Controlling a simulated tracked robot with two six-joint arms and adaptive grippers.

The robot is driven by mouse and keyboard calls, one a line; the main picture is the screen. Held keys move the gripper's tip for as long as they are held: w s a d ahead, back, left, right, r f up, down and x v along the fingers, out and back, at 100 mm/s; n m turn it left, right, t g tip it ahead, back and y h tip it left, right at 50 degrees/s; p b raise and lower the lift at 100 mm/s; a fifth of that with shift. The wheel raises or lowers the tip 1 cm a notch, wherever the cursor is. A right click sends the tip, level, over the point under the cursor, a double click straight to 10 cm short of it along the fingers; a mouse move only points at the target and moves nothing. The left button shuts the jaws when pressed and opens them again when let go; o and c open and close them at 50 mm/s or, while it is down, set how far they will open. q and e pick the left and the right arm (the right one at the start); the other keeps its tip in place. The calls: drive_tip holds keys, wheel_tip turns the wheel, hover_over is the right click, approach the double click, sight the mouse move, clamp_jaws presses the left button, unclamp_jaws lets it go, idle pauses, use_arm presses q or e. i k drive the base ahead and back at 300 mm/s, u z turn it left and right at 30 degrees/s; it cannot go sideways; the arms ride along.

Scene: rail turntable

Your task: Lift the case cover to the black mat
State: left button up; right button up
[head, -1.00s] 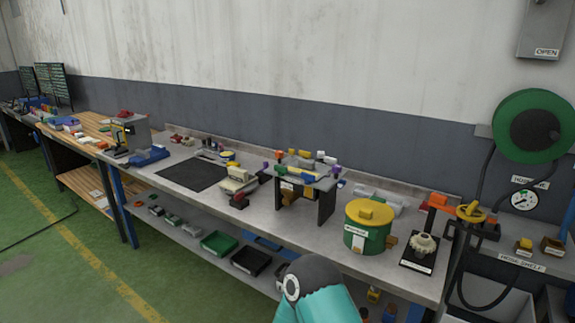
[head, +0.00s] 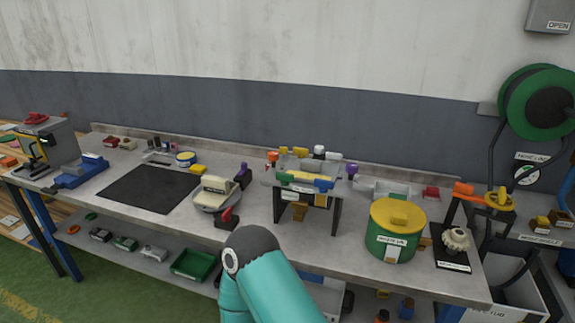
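The black mat (head: 148,188) lies flat on the left part of the grey workbench, and its top looks bare. A cream block-shaped piece (head: 216,187), which looks like the case cover, sits on a round grey base (head: 209,203) just right of the mat. A red and dark part (head: 227,217) sticks out at the front of that base. One teal arm of mine with a dark joint rises at the bottom middle, in front of the bench edge. Neither gripper shows; I cannot see their fingers.
A black-legged stand (head: 307,205) with coloured parts is right of the base. A green drum with a yellow lid (head: 397,222) and a pale gear (head: 455,240) stand farther right. A blue vise-like tool (head: 80,172) is left of the mat. A green bin (head: 192,264) is below.

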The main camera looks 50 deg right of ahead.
sight(304, 171)
drive_tip(key=u, duration=0.6)
drive_tip(key=i, duration=0.2)
drive_tip(key=z, duration=1.9)
drive_tip(key=k, duration=0.45)
drive_tip(key=z, duration=0.2)
drive_tip(key=i, duration=0.45)
drive_tip(key=u, duration=0.15)
